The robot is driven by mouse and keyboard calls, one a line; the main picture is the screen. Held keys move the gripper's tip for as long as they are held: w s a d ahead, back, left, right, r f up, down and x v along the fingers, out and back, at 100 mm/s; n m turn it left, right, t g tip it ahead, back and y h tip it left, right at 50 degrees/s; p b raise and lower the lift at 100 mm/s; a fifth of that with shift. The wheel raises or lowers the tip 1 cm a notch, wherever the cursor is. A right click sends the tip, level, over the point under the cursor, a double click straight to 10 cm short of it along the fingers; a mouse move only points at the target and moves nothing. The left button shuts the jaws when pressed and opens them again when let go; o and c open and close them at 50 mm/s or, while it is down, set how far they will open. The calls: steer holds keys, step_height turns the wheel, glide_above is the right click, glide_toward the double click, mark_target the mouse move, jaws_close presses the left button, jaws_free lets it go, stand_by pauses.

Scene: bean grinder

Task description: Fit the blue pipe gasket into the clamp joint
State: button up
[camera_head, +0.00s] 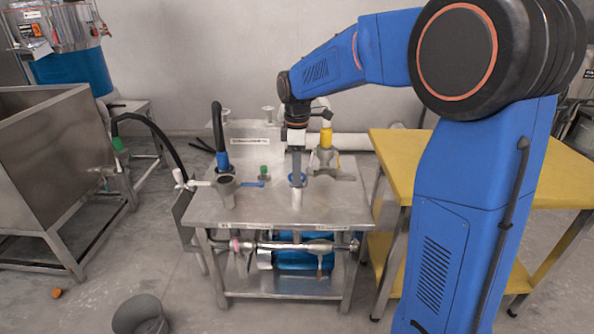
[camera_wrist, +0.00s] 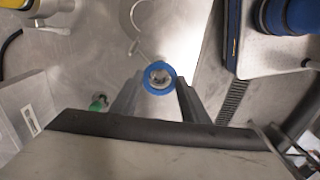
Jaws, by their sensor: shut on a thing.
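My gripper (camera_head: 297,168) points down over the steel table. It is shut on the blue pipe gasket (camera_wrist: 158,66), a round blue ring held between the two fingertips in the wrist view. In the head view the blue gasket (camera_head: 303,180) shows at the fingertips, at the top of a short upright steel pipe (camera_head: 299,197), which looks like the clamp joint. A pale grey fitting shows through the ring in the wrist view. I cannot tell whether the gasket rests on the joint or hovers just above it.
The steel table (camera_head: 262,213) also bears an open steel pipe end (camera_head: 226,192) with a black hose above it, a blue-handled valve (camera_head: 251,184) and a yellow-topped fitting (camera_head: 326,138). A yellow table (camera_head: 400,150) stands right. A grey bucket (camera_head: 138,310) stands on the floor.

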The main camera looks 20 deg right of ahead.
steer(key=shift+f, duration=1.05)
steer(key=o, duration=1.1)
step_height(320, 180, up, 17)
steer(key=shift+r, duration=0.2)
steer(key=s+d+f+m+t, duration=0.1)
steer(key=s+d+m, duration=0.1)
steer(key=s, duration=0.4)
steer(key=s+d+f+m+t, duration=0.1)
steer(key=s+m, duration=0.2)
steer(key=s, duration=0.3)
steer(key=s+d+f+m, duration=0.2)
steer(key=s, duration=0.5)
steer(key=s+d+f+m+t, duration=0.2)
steer(key=s+f+m, duration=0.5)
steer(key=s+f, duration=0.4)
steer(key=s, duration=0.3)
steer(key=shift+s+t, duration=0.25)
steer(key=shift+t, duration=0.15)
